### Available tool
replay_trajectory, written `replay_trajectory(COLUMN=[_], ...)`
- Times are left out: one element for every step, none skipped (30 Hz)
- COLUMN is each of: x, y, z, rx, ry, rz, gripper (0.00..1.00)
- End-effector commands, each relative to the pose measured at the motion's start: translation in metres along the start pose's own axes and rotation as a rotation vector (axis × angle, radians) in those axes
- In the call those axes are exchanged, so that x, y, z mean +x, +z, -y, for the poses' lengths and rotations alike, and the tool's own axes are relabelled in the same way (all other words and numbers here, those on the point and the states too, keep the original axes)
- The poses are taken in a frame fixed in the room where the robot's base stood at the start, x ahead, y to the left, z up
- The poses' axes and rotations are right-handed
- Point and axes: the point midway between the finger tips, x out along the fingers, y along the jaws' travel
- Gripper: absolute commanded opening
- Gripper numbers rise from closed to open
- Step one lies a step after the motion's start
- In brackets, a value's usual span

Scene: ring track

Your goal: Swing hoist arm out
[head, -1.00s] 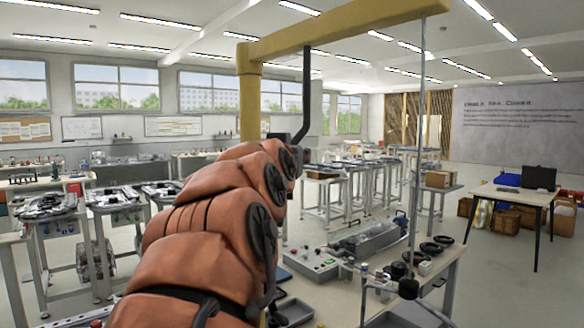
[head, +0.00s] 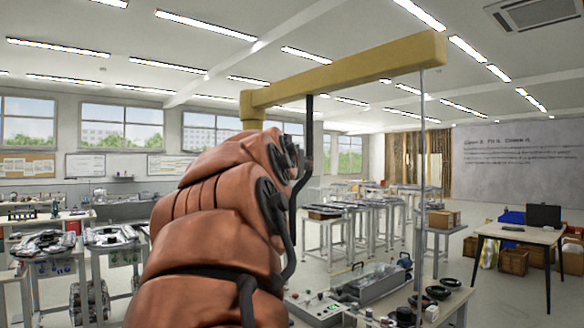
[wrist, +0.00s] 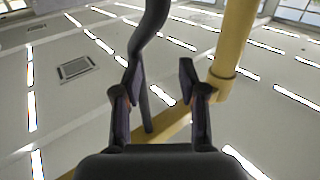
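The hoist arm is a yellow boom (head: 350,72) on a yellow post (head: 252,108). It reaches to the right across the upper part of the head view, with a thin grey line hanging from its tip. A dark bent handle (head: 309,130) hangs from the boom. In the wrist view the handle (wrist: 150,25) runs down between the two fingers in the picture, nearer the left finger. The boom (wrist: 170,132) and post (wrist: 233,40) show behind it. My gripper (wrist: 161,75) is open, its fingers apart. Whether either finger touches the handle is unclear.
A bench with a grey machine (head: 370,283) and dark rings stands below the boom's right part. Several work tables (head: 110,238) stand at left and behind. A desk with a monitor (head: 543,217) is at right, with open floor before it.

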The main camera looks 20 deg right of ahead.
Motion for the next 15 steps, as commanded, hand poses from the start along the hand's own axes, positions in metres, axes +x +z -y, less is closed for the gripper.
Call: replay_trajectory(x=[0.0, 0.0, 0.0, 0.0, 0.0, -0.001, -0.001, -0.002, -0.004, -0.005, -0.006, -0.008, -0.009, -0.01, -0.011], y=[0.0, 0.0, 0.0, 0.0, 0.0, -0.001, -0.001, -0.001, -0.001, -0.001, -0.001, -0.001, -0.001, -0.001, -0.001], z=[0.0, 0.0, 0.0, 0.0, 0.0, 0.001, 0.001, 0.002, 0.004, 0.005, 0.007, 0.009, 0.01, 0.011, 0.013], rx=[0.0, 0.0, 0.0, 0.0, 0.0, 0.0, -0.001, -0.001, 0.0, 0.0, 0.0, 0.0, 0.0, -0.001, -0.001], ry=[0.0, 0.0, 0.0, 0.0, 0.0, 0.0, 0.0, 0.0, 0.0, -0.001, -0.001, -0.001, -0.001, 0.0, 0.0], rz=[0.0, 0.0, -0.001, -0.001, -0.001, -0.001, -0.001, -0.001, -0.002, -0.002, -0.002, -0.002, -0.002, -0.002, -0.001], gripper=[0.41, 0.41, 0.41, 0.41, 0.41, 0.41, 0.41, 0.41, 0.41, 0.41, 0.41, 0.41, 0.41, 0.41, 0.41])
